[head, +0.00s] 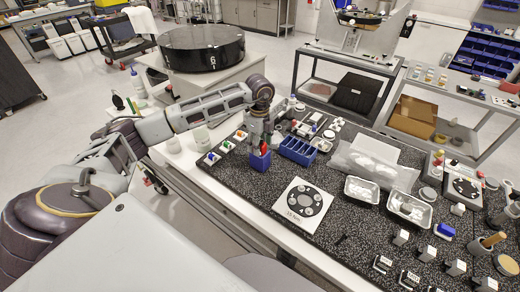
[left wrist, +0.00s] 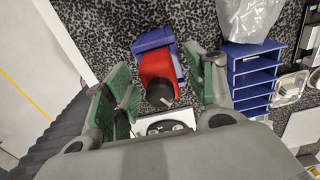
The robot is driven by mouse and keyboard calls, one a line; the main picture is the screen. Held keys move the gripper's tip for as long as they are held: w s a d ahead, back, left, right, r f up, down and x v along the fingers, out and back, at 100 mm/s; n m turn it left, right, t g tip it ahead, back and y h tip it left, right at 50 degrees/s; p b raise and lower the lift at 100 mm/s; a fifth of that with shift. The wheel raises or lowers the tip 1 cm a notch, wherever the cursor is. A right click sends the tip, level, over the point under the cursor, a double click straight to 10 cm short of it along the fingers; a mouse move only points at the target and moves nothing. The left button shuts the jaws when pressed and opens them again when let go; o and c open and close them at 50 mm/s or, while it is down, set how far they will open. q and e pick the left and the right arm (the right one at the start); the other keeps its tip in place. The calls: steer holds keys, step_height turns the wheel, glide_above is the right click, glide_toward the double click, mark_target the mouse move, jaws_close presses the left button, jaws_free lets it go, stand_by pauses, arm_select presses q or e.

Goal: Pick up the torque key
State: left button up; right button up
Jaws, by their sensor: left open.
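A red tool with a black end, which looks like the torque key (left wrist: 157,72), stands in a small blue holder (left wrist: 153,41). In the head view the blue holder (head: 260,161) is near the left edge of the speckled bench top, with a little red showing above it. My left gripper (head: 262,128) is just above the holder, pointing down. In the left wrist view its green-padded fingers (left wrist: 164,88) are apart, one on each side of the red tool. I cannot tell whether either finger touches it. My right gripper is not in view.
A blue slotted rack (head: 298,150) stands just right of the holder. Several small coloured-top blocks (head: 226,146) sit to the left. Foil trays (head: 361,190) and a clear bag (head: 375,162) lie further right.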

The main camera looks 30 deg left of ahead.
arm_select(q)
jaws_close()
stand_by(0.5)
steer(key=shift+r, duration=0.1)
step_height(320, 180, up, 8)
steer(key=shift+w+r+b, duration=0.1)
steer(key=shift+b, duration=0.8)
steer(key=shift+r, duration=0.85)
